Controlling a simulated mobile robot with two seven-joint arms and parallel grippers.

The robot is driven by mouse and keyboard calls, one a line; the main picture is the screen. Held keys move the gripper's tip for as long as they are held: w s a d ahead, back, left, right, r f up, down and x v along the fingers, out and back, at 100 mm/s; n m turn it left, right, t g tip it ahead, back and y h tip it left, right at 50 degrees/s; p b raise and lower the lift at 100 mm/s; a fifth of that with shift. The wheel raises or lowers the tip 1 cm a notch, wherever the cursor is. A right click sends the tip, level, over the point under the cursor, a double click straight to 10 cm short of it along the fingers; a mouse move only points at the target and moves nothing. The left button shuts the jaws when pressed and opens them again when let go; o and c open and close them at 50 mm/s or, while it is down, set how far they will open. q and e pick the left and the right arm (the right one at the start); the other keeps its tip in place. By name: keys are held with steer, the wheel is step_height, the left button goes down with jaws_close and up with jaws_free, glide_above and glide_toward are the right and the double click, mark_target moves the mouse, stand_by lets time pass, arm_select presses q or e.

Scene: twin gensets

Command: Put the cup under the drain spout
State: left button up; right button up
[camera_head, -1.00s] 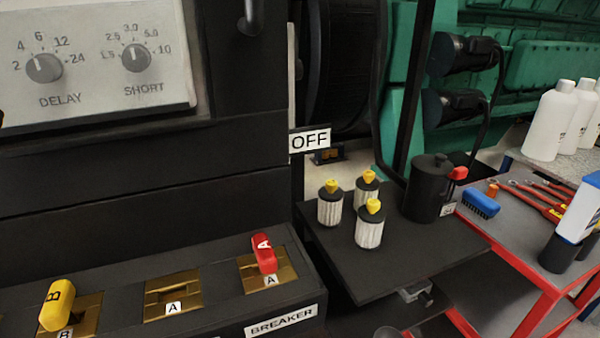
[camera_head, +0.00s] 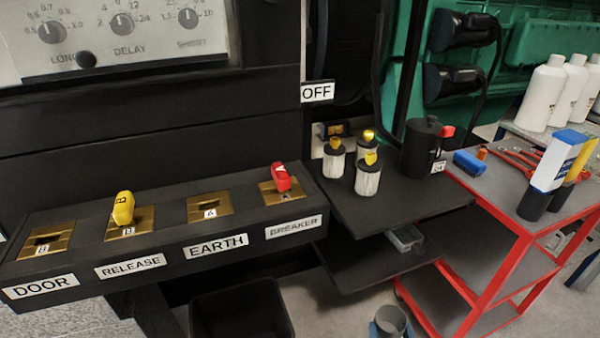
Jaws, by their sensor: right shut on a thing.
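A grey cup (camera_head: 391,318) shows at the bottom edge, right of centre, seen from above with its round mouth up. My right gripper (camera_head: 388,330) is mostly cut off by the frame's edge; blue-grey parts of it show around the cup, and it is shut on the cup. The cup is in front of and below the black shelves. I cannot clearly make out a drain spout. A black canister (camera_head: 420,150) with a red part (camera_head: 447,131) on its side stands on the upper shelf. My left gripper is not in view.
Filters with yellow caps (camera_head: 368,175) stand on the black upper shelf (camera_head: 400,208). A small clear container (camera_head: 405,238) is below it. A red-framed cart (camera_head: 505,262) stands right, a black bin (camera_head: 240,310) lower left, and a labelled switch panel (camera_head: 165,235) at left.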

mark_target(393, 315)
steer(key=r, duration=0.2)
steer(key=w+r, duration=0.1)
steer(key=r, duration=0.2)
steer(key=shift+w+r+p, duration=0.15)
steer(key=shift+p, duration=0.15)
arm_select(q)
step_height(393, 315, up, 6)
steer(key=p, duration=0.7)
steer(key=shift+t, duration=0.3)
arm_select(e)
steer(key=s+r, duration=0.3)
steer(key=r, duration=0.9)
steer(key=s+d+r, duration=0.1)
steer(key=s+r, duration=0.3)
steer(key=r, duration=0.7)
steer(key=shift+r+y, duration=0.3)
steer(key=shift+r, duration=0.05)
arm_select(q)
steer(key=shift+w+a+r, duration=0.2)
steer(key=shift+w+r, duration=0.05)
arm_select(e)
steer(key=shift+a, duration=0.15)
